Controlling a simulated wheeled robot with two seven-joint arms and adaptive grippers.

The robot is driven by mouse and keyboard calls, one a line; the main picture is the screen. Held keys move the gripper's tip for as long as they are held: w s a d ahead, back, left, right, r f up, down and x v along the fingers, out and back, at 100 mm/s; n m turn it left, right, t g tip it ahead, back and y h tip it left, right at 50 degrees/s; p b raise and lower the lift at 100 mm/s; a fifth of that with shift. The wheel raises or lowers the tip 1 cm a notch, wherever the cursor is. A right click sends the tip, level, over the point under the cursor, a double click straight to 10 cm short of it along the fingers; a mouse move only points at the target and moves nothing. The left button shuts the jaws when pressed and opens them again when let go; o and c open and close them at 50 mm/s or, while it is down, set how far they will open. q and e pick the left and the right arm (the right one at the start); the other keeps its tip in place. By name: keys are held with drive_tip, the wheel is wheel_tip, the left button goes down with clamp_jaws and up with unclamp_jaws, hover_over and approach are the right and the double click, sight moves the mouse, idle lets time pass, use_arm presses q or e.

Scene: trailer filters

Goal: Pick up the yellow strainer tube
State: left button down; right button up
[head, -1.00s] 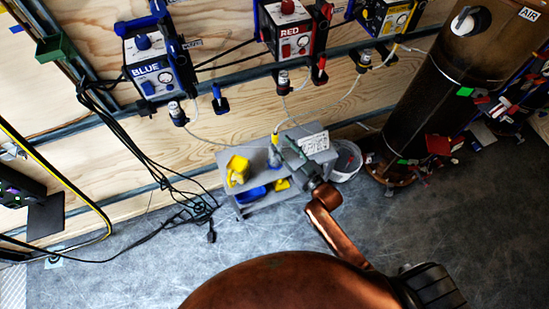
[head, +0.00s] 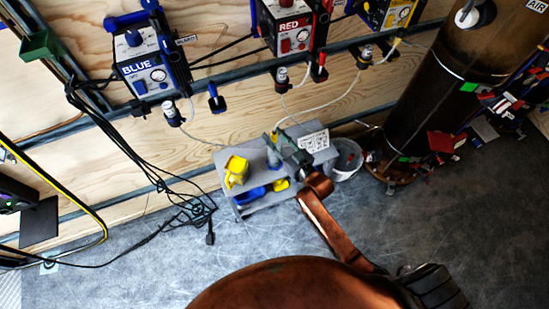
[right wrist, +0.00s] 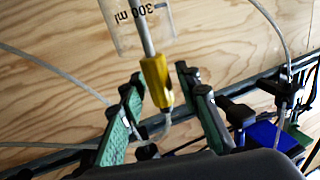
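The yellow strainer tube (right wrist: 156,82) has a yellow grip and a grey stem that runs into a clear beaker (right wrist: 138,22) marked 300 ml. In the head view its yellow end (head: 275,136) shows above the grey cart (head: 232,205). My right gripper (right wrist: 159,76) is open, with one green-padded finger on each side of the yellow grip. I see gaps beside the grip, so the fingers do not look closed on it. In the head view my right gripper (head: 288,148) is over the cart's top, beside the tube. My left gripper is not in view.
The cart holds a yellow container (head: 236,171), a blue bin (head: 250,196) and a white label card (head: 314,141). A bucket (head: 347,158) stands right of it. Blue (head: 142,68) and red (head: 287,26) units hang on the wall. Cables lie on the floor at left.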

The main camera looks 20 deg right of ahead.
clamp_jaws()
drive_tip(key=shift+r, duration=0.1)
idle(0.6)
